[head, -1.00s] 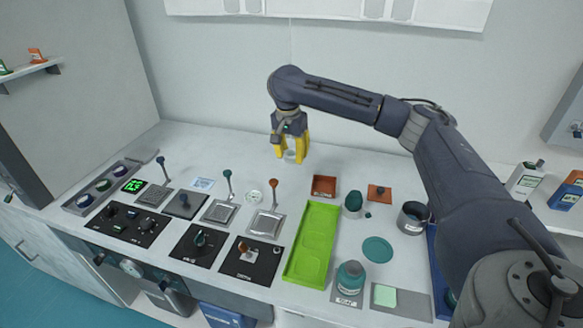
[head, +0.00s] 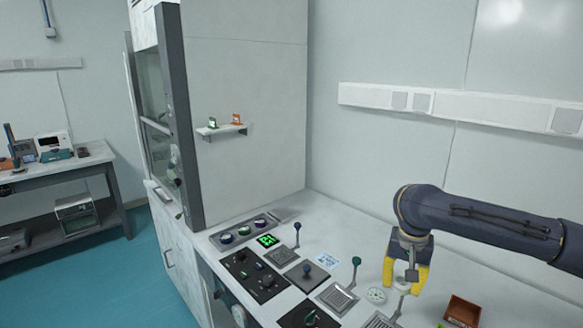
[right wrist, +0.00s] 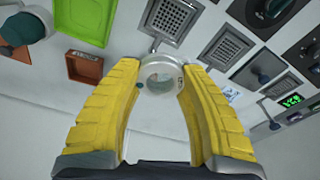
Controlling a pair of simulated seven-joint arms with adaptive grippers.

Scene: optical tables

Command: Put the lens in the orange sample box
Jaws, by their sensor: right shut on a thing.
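My right gripper (head: 404,287) is shut on the lens, a pale ring with a clear centre. The lens (right wrist: 160,72) shows between the two yellow fingertips in the right wrist view; in the head view it is small and partly hidden by the fingers. The orange sample box (head: 463,309) is a small open box on the bench, right of the gripper and nearer the front in the head view. In the right wrist view the box (right wrist: 84,66) lies left of the fingers and looks empty. My left gripper is not in view.
A green tray (right wrist: 93,18) adjoins the box. The bench behind the gripper is clear. A tall cabinet (head: 245,100) stands at the left.

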